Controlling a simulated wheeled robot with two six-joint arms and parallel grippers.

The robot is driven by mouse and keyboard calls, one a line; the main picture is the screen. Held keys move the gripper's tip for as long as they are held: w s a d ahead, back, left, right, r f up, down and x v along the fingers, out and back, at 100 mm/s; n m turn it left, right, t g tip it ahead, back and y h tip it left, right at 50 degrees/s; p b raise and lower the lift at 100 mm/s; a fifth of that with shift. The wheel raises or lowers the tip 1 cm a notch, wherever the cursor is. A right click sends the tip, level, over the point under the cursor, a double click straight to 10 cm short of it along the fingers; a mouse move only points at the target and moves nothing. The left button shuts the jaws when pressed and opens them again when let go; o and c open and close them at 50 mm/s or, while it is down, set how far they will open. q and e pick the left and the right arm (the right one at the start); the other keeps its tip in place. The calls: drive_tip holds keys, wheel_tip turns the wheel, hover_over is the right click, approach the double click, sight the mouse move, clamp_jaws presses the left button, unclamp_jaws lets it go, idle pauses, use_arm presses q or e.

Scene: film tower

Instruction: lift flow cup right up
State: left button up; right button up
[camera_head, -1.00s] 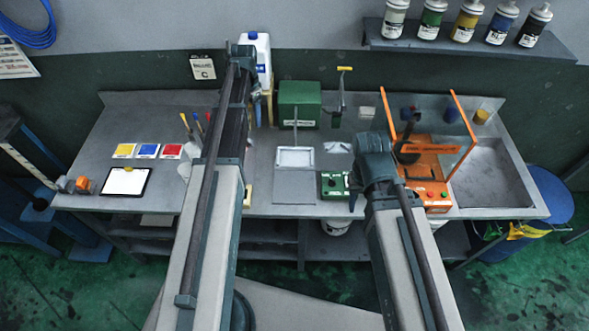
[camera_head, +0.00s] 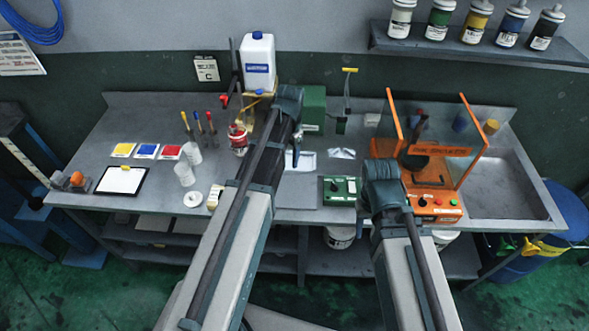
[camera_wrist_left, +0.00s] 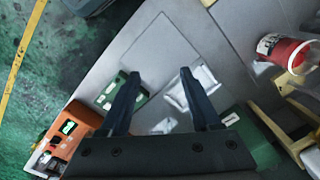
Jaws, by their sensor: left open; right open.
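I cannot make out the flow cup for sure. A red-and-white round container (camera_head: 238,139) stands at the bench's middle, left of my left forearm; it also shows, seen from above at a slant, in the left wrist view (camera_wrist_left: 288,52). My left gripper (camera_wrist_left: 160,74) is open and empty, its two dark fingers over the bench beside a white-framed tray (camera_wrist_left: 200,88). In the head view its fingers are mostly hidden by the arm. My right forearm reaches toward the orange machine (camera_head: 437,205); its gripper is hidden behind the wrist.
A green control box (camera_head: 341,189) sits between the arms. A white jug (camera_head: 258,63) stands high at the back. White cups (camera_head: 185,174), colour cards (camera_head: 147,151) and a clipboard (camera_head: 122,180) lie left. A sink (camera_head: 500,185) is at right.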

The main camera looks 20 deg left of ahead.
use_arm(q)
drive_tip(key=shift+s+d+f+b, duration=0.2)
drive_tip(key=shift+s+d+f, duration=0.15)
drive_tip(key=shift+d, duration=0.1)
drive_tip(key=shift+s+d+f+b, duration=0.2)
drive_tip(key=shift+s+d+f, duration=0.1)
drive_tip(key=shift+d, duration=0.15)
